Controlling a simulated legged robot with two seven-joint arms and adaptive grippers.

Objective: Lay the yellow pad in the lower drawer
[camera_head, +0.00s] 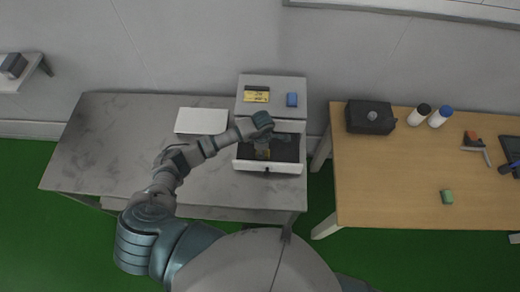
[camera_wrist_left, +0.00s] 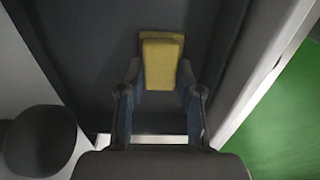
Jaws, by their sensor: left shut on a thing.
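The yellow pad (camera_wrist_left: 160,62) shows in the left wrist view between the fingers of my left gripper (camera_wrist_left: 160,95). The gripper is shut on it. In the head view the left gripper (camera_head: 262,150) points down into the open drawer (camera_head: 288,167), and a bit of yellow shows at its tips. The drawer has a dark inside and a white front with a dark knob. I cannot tell whether the pad touches the drawer floor. The grey cabinet (camera_head: 273,83) stands behind the drawer. My right gripper is not in view.
A black-and-yellow item (camera_head: 256,95) and a blue block (camera_head: 292,99) lie on the cabinet top. A white panel (camera_head: 201,121) lies on the grey table (camera_head: 100,140). The wooden table (camera_head: 390,180) at right holds a black case (camera_head: 370,117), bottles (camera_head: 440,117) and a green block (camera_head: 447,197).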

